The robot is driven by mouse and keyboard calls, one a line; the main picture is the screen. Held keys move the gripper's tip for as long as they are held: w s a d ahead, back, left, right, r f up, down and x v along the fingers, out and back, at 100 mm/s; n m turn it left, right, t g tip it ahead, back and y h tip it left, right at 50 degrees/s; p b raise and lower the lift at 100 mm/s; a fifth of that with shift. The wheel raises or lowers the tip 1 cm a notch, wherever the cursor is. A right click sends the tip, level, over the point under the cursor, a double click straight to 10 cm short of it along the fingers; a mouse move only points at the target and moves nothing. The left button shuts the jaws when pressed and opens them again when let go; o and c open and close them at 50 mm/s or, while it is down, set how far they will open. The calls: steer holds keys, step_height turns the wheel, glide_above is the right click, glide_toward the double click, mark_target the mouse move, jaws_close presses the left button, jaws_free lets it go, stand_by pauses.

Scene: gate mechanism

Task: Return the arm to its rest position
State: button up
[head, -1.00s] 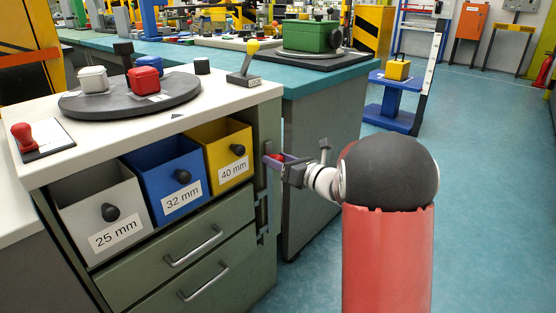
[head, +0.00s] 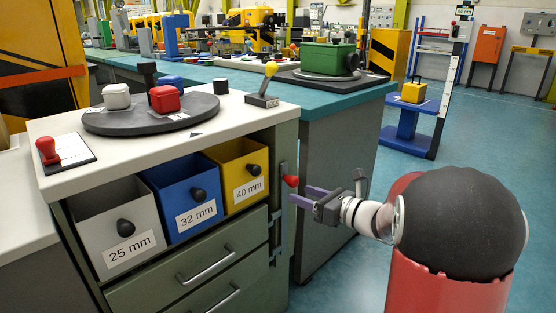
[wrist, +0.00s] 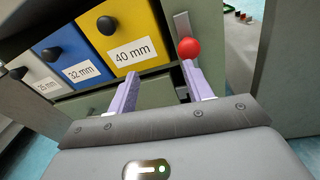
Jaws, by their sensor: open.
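My gripper (head: 306,196) is in front of the cabinet's right side, in the middle of the head view. Its two purple fingers are apart with nothing held between them. In the wrist view my gripper (wrist: 160,95) shows both fingers spread. A red knob (head: 291,181) on a metal slide plate at the cabinet's right edge is just beyond the fingertips. In the wrist view the red knob (wrist: 189,48) appears above the right finger. In the head view a small gap shows between knob and fingers.
The cabinet holds a white bin (head: 121,229), a blue bin (head: 187,196) and a yellow bin (head: 240,175). A blue stand (head: 409,119) is behind. Open floor lies to the right.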

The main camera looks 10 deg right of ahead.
steer(key=s+a+n+g+h, duration=0.1)
steer(key=s+a+n+g, duration=0.35)
steer(key=s+n, duration=0.4)
steer(key=s+a+n+g+h, duration=0.1)
steer(key=s+a+n+g, duration=0.35)
steer(key=s+n, duration=0.35)
steer(key=s+d+f+n+t+h, duration=0.1)
steer(key=s+d+f+n+h, duration=0.1)
steer(key=s+d+n+h, duration=0.5)
steer(key=s+n+h, duration=0.2)
steer(key=s+n, duration=0.3)
steer(key=shift+s+d+f+n+t+h, duration=0.15)
steer(key=shift+s+f+n+t+h, duration=0.15)
steer(key=shift+s+n+t, duration=0.1)
